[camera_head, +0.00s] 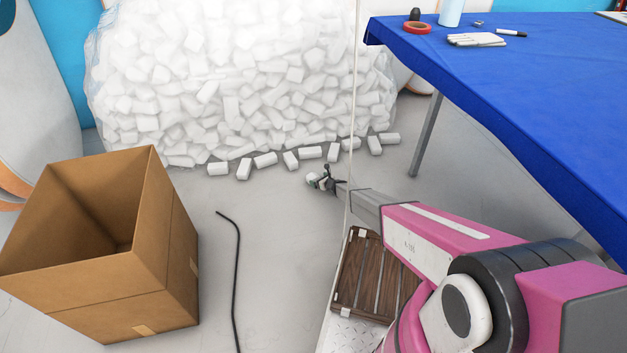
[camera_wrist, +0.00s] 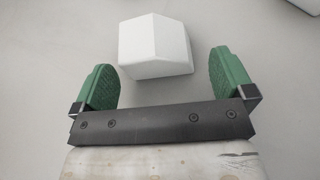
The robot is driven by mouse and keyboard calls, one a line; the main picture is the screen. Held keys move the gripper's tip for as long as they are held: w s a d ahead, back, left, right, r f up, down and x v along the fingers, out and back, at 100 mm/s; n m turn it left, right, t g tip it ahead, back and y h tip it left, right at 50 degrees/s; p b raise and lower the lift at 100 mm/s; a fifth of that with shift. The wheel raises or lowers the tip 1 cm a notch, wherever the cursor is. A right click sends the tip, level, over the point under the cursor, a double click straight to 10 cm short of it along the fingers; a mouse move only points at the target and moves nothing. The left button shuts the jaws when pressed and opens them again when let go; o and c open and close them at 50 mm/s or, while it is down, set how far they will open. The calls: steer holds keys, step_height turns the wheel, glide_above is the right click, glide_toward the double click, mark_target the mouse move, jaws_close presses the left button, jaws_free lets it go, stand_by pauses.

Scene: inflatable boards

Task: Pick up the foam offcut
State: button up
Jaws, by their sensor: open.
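A white foam offcut (camera_wrist: 155,45), a block with slanted faces, lies on the grey floor in the wrist view. It sits ahead of and between the two green-padded fingers of my gripper (camera_wrist: 163,66). The fingers are open and do not visibly touch it. In the head view my gripper (camera_head: 322,178) is low over the floor, just in front of a row of loose white foam pieces. A small white patch shows at its fingers there, but I cannot clearly tell the offcut from the gripper.
A clear bag heaped with foam pieces (camera_head: 240,75) stands at the back. An open cardboard box (camera_head: 165,262) is at left, and a black cable (camera_head: 237,270) lies on the floor. A blue-covered table (camera_head: 540,85) is at right. Floor between box and gripper is mostly clear.

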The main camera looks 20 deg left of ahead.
mark_target(315, 178)
steer(key=x, duration=0.4)
steer(key=shift+a+f, duration=0.1)
steer(key=shift+f, duration=0.15)
steer(key=shift+s, duration=0.1)
steer(key=c, duration=0.8)
steer(key=shift+o, duration=0.2)
steer(key=shift+r, duration=0.1)
